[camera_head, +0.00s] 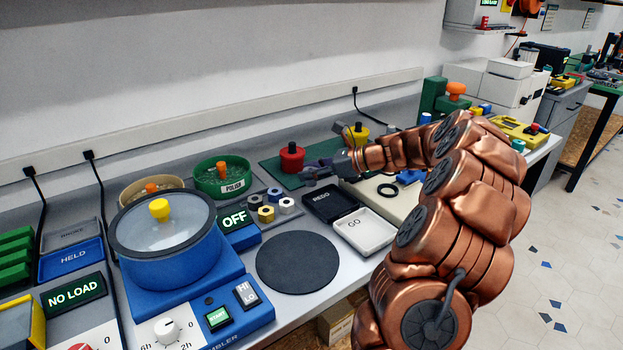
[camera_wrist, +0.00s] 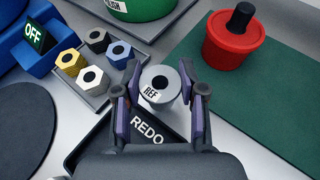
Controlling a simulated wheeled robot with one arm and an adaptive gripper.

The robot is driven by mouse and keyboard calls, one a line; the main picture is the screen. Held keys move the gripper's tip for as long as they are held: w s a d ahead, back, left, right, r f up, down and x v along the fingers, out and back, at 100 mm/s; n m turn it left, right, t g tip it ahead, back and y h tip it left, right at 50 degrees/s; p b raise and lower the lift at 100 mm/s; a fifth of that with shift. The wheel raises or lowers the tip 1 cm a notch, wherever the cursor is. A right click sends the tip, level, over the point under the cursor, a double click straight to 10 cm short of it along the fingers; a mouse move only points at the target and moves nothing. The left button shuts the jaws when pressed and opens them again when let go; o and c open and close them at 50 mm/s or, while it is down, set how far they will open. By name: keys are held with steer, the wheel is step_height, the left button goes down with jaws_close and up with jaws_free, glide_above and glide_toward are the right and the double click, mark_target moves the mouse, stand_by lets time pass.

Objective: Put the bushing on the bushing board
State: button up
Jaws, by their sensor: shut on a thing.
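My gripper (camera_wrist: 158,100) is shut on a silver round bushing (camera_wrist: 157,82) with a dark centre hole and a "REF" label. In the head view my gripper (camera_head: 318,178) is above the back of the black REDO tray, and I cannot make out the bushing there. In the wrist view the bushing is over or just behind the REDO tray (camera_wrist: 92,150); its height above the surface is unclear. A grey board (camera_wrist: 93,101) with several hexagonal pieces in gold, grey, blue and white is to the left. I cannot tell if this is the bushing board.
A white GO tray (camera_head: 365,232) adjoins the REDO tray. A red pot (camera_wrist: 235,42) stands on a green mat (camera_wrist: 285,65). A green POLISH bowl (camera_head: 222,178), a blue tumbler (camera_head: 170,255) and a dark round pad (camera_head: 297,262) are to the left.

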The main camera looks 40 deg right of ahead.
steer(key=shift+f, duration=1.25)
steer(key=o, duration=1.2)
steer(key=shift+f, duration=0.1)
